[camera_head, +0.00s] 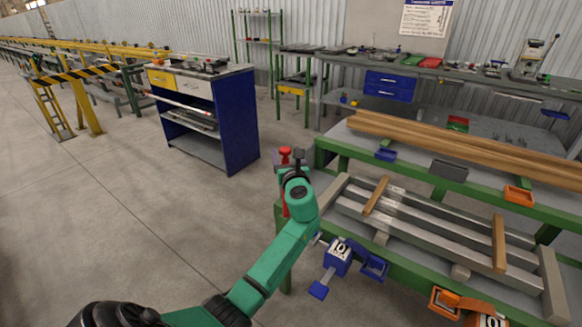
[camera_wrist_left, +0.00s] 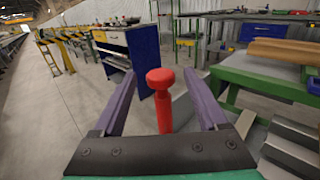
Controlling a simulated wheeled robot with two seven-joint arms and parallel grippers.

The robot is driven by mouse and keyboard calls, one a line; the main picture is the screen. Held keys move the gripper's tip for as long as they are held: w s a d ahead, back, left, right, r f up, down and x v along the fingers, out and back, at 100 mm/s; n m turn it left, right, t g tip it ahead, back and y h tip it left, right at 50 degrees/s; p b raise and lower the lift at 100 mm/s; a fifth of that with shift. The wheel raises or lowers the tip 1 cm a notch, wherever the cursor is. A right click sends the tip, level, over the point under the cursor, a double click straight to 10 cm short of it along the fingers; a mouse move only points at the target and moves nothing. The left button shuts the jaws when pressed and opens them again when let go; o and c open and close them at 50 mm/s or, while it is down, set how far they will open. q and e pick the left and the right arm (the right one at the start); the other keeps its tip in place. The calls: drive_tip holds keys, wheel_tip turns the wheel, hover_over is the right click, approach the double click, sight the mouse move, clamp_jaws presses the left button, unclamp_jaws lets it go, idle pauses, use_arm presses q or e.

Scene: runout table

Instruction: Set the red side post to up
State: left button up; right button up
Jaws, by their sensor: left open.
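The red side post (camera_head: 285,153) stands at the left end of the green runout table, with a round red knob on top. In the head view my left gripper (camera_head: 294,166) is right at it and hides much of its shaft. In the left wrist view the red post (camera_wrist_left: 164,110) stands upright between the two spread fingers of my left gripper (camera_wrist_left: 160,76). Gaps show on both sides of the post, so the fingers are not closed on it. The foot of the post is hidden by the gripper's base. My right gripper is not in view.
The green table (camera_head: 330,158) carries timber beams (camera_head: 450,140) and metal bars (camera_head: 430,225). Blue blocks marked 10 (camera_head: 340,258) and orange parts (camera_head: 447,302) hang on its near side. A blue cabinet (camera_head: 236,120) stands behind left.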

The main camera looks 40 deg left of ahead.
use_arm(q)
drive_tip(key=v, duration=1.1)
drive_tip(key=shift+s+d, duration=0.2)
drive_tip(key=shift+d, duration=0.05)
